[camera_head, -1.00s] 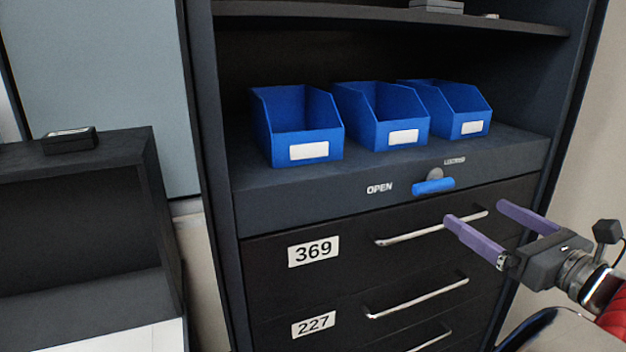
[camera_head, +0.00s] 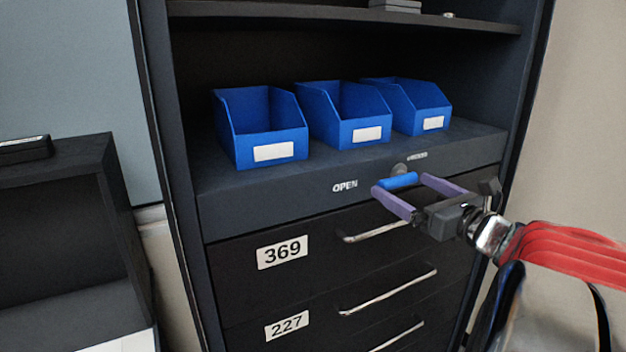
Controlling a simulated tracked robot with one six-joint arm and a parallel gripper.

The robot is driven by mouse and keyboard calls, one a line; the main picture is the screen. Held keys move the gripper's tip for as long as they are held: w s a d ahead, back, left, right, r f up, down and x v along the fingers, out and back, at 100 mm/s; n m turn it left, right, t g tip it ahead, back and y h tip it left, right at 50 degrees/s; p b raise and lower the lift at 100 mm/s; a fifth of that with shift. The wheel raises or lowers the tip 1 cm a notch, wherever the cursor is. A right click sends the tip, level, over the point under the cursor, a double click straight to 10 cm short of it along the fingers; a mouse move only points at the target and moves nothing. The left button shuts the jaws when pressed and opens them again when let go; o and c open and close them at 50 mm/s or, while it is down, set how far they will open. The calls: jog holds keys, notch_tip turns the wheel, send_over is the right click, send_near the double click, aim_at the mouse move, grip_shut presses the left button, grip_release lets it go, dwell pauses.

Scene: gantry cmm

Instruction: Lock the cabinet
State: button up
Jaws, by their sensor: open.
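The dark cabinet (camera_head: 270,212) has a blue lock handle (camera_head: 398,180) on the strip above its drawers. The handle lies roughly level, its left end towards the word OPEN (camera_head: 345,186). A grey round pivot (camera_head: 400,168) shows just above it. A second, small label (camera_head: 417,156) sits above and right of the pivot, too blurred to read here. My gripper (camera_head: 398,188) is open, its two purple fingers on either side of the handle, one near its left end and one near its right. I cannot tell whether they touch it.
Several drawers with silver bar handles (camera_head: 390,291) lie below my gripper, labelled 369 (camera_head: 282,252) and 227 (camera_head: 287,325). Three blue bins (camera_head: 262,130) stand on the shelf above. A dark open unit (camera_head: 60,225) stands at the left.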

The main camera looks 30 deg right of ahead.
jog(key=shift+w, duration=1.35)
jog(key=shift+c, duration=0.5)
jog(key=c, duration=1.4)
